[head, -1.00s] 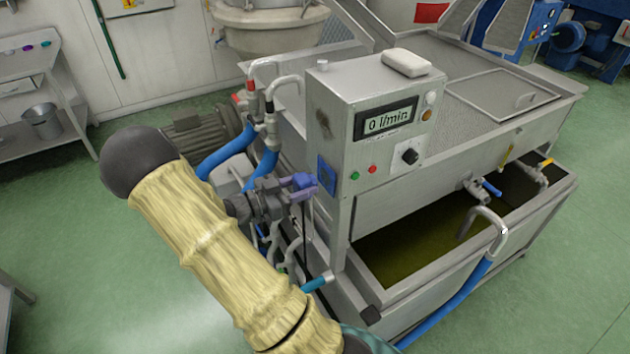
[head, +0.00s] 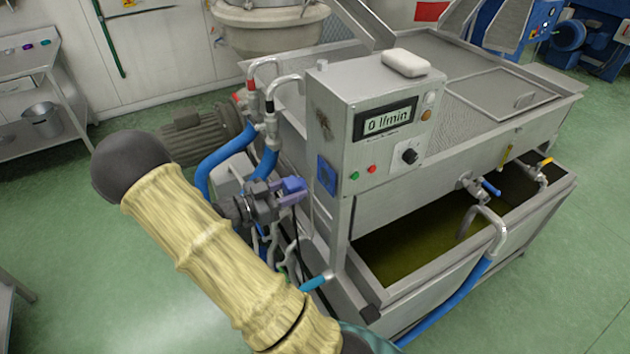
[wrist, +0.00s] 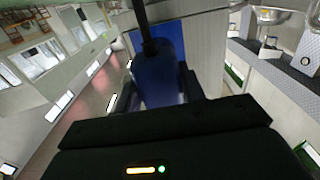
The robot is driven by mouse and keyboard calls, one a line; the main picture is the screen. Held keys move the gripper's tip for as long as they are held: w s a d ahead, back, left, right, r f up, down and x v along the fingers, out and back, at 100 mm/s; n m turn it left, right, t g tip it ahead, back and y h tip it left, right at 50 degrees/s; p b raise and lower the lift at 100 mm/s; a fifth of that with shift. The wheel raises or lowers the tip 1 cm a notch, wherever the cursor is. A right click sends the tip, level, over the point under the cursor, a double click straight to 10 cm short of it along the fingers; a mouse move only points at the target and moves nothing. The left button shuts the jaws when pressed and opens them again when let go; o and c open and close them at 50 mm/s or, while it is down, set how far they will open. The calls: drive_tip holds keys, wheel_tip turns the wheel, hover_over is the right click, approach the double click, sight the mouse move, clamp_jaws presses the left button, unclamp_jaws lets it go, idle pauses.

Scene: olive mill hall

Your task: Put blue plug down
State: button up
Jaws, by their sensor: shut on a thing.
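The blue plug (head: 292,184) is held in my gripper (head: 284,193), which is shut on it, just left of the grey control box. A gap separates the plug from the blue socket (head: 326,175) on the box's side. In the wrist view the blue plug (wrist: 158,82) sits between the dark fingers, with a black cable running up from it. In the head view the cable hangs below the gripper. The far finger is partly hidden.
The control box (head: 333,110) shows 0 l/min. Blue hoses (head: 226,158) and a motor (head: 197,136) are close behind my arm. The open tank (head: 440,232) lies to the right. A steel shelf (head: 22,82) with small purple and teal items stands far left.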

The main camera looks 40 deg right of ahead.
drive_tip(key=shift+w+a+f+n+t, duration=0.25)
drive_tip(key=shift+w+n+t, duration=0.05)
drive_tip(key=shift+w+t, duration=0.1)
drive_tip(key=w+a+f+n+t+y, duration=0.4)
drive_tip(key=a+f+n+t+y, duration=0.2)
drive_tip(key=a+f+n+t, duration=0.3)
drive_tip(key=w+a+f+n+t+y, duration=0.5)
drive_tip(key=a+f+n+t, duration=0.25)
drive_tip(key=t, duration=0.35)
drive_tip(key=s+a+f+n+t+y, duration=0.1)
drive_tip(key=s+a+f+n+y, duration=0.2)
drive_tip(key=f+y, duration=0.3)
wheel_tip(320, 180, down, 2)
drive_tip(key=shift+s+a+f+y, duration=0.1)
drive_tip(key=shift+s+a+y, duration=0.15)
drive_tip(key=shift+a, duration=0.55)
drive_tip(key=shift+n, duration=0.25)
